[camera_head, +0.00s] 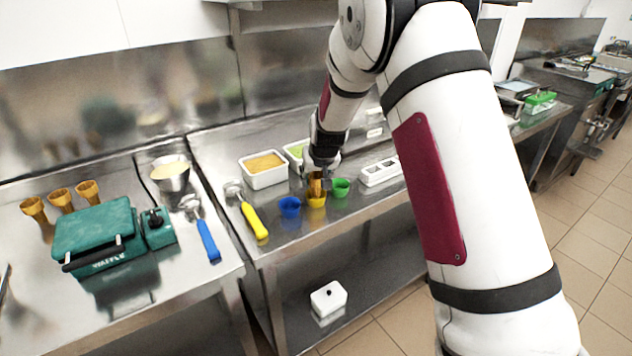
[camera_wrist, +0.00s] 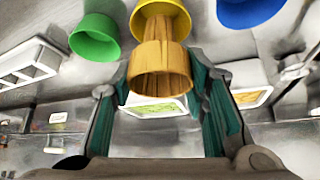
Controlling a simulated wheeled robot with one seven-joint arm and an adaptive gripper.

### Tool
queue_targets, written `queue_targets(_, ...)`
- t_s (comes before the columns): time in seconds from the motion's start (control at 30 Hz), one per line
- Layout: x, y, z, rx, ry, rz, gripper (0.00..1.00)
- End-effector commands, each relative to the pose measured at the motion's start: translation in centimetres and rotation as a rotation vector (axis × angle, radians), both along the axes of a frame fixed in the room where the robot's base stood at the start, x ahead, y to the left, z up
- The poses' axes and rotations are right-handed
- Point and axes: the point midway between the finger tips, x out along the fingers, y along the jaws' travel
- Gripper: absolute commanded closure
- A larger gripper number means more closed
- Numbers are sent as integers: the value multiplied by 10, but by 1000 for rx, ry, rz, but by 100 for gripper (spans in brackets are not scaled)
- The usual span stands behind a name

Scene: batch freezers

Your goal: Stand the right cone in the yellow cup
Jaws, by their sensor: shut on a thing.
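An orange-brown waffle cone (camera_head: 315,186) is upright in my gripper (camera_head: 318,176), with its wide mouth up. In the wrist view my gripper (camera_wrist: 160,82) is shut on the cone (camera_wrist: 162,70), with a teal-padded finger on each side. The yellow cup (camera_head: 317,203) stands on the middle counter, directly below the cone. In the wrist view the cone's narrow end overlaps the yellow cup (camera_wrist: 160,6). I cannot tell how deep it reaches or whether it touches the cup.
A blue cup (camera_head: 289,207) and a green cup (camera_head: 340,188) stand close on either side. A white tub (camera_head: 264,170), a yellow-handled scoop (camera_head: 253,218) and a white holder (camera_head: 380,172) are nearby. Several cones (camera_head: 61,198) stand behind the teal waffle maker (camera_head: 98,236) on the left counter.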

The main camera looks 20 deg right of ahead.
Motion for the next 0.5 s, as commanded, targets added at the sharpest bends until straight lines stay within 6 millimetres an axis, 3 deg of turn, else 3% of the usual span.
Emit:
queue_targets(0.13,-1,0,-19,0,0,-1,70)
queue_targets(0.5,0,0,-24,0,-1,0,70)
